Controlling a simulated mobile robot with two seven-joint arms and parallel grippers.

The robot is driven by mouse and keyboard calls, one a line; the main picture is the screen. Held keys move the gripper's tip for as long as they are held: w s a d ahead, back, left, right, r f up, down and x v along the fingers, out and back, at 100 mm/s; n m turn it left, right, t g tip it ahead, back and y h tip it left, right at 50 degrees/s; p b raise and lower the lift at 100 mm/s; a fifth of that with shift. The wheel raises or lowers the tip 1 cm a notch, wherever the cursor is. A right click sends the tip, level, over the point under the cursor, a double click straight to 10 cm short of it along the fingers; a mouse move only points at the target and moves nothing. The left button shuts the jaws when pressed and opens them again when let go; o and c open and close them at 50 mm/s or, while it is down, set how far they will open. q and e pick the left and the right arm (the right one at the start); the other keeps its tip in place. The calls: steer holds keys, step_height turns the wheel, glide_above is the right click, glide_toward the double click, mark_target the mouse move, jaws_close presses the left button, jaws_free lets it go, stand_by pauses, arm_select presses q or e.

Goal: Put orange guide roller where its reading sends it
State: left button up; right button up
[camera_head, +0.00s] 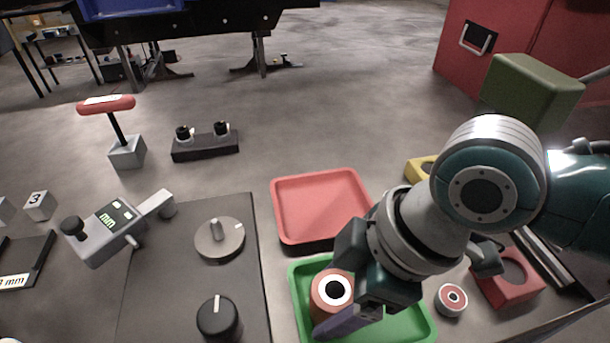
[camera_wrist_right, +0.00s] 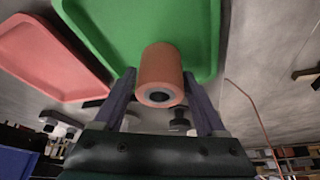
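The orange guide roller (camera_head: 322,304) has a white ring and a dark hole on its end face. In the head view it is over the green tray (camera_head: 421,325); whether it touches the tray floor is unclear. My right gripper (camera_head: 345,303) reaches in from the right. In the right wrist view the roller (camera_wrist_right: 161,70) sits between the two fingertips (camera_wrist_right: 160,88), which appear to meet its sides. My left gripper is out of view.
A red tray (camera_head: 322,176) lies behind the green one. A control panel (camera_head: 180,270) with a dial (camera_head: 219,240) and a black knob (camera_head: 219,317) is at left. A red-handled lever (camera_head: 127,150) stands behind. A small ringed cylinder (camera_head: 452,299) and a red block (camera_head: 509,291) are at right.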

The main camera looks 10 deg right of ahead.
steer(key=shift+o, duration=1)
steer(key=shift+r, duration=0.2)
steer(key=p+v, duration=0.2)
steer(key=v, duration=0.9)
steer(key=s+a+m+t, duration=0.2)
steer(key=s+a+m, duration=0.1)
steer(key=s+d+f+m+h, duration=0.2)
steer(key=s+d+m+h, duration=0.2)
steer(key=s+d+m, duration=0.3)
steer(key=d+m, duration=0.1)
steer(key=d, duration=0.2)
steer(key=shift+s+m, duration=0.3)
steer(key=shift+m, duration=0.1)
steer(key=shift+d, duration=0.1)
